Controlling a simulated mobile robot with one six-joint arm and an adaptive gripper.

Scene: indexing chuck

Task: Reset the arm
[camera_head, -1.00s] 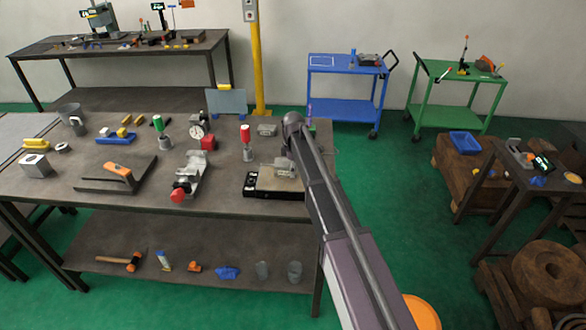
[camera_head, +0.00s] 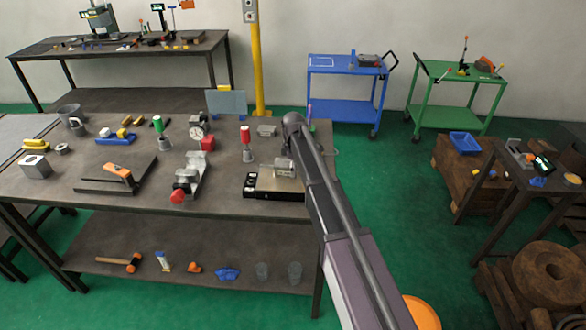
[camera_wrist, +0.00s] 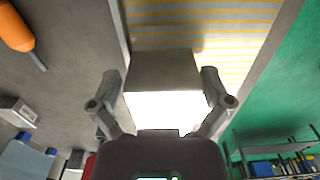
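My arm reaches from the lower right over the workbench (camera_head: 235,207) in the head view. Its end is near the bench's right side, and the fingers are hidden there behind the arm. In the wrist view my gripper (camera_wrist: 162,88) has its two fingers spread apart.
A red-knobbed fixture (camera_head: 190,178), a dial gauge (camera_head: 199,126) and a red-topped tool (camera_head: 246,142) stand left of my arm. A blue cart (camera_head: 343,110) and a green cart (camera_head: 450,110) are behind.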

